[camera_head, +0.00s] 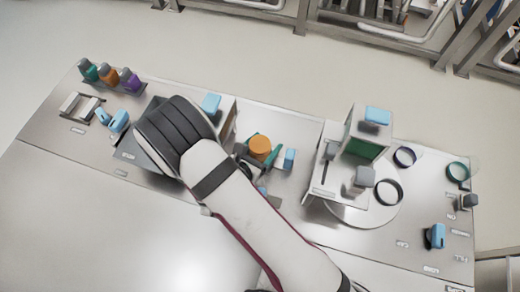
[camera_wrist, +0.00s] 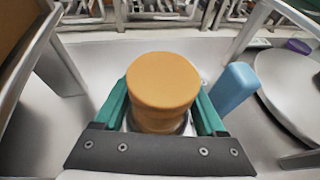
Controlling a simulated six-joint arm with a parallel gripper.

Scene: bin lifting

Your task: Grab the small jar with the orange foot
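The small jar shows as an orange round end (camera_head: 260,147) facing up, in the middle of the bench in the head view. In the wrist view the orange end (camera_wrist: 163,85) is large and central, with a grey part below it mostly hidden. My gripper (camera_wrist: 163,108) has green fingers, one on each side of the jar. A narrow pale gap seems to show between fingers and jar, so it looks open around it. In the head view my arm partly covers the gripper.
A blue-topped piece (camera_head: 289,158) stands close right of the fingers; it also shows in the wrist view (camera_wrist: 233,88). A white stand with a green panel (camera_head: 362,148) is farther right. Green, orange and purple small jars (camera_head: 108,74) stand at the far left. A dark-sided box is beside my arm.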

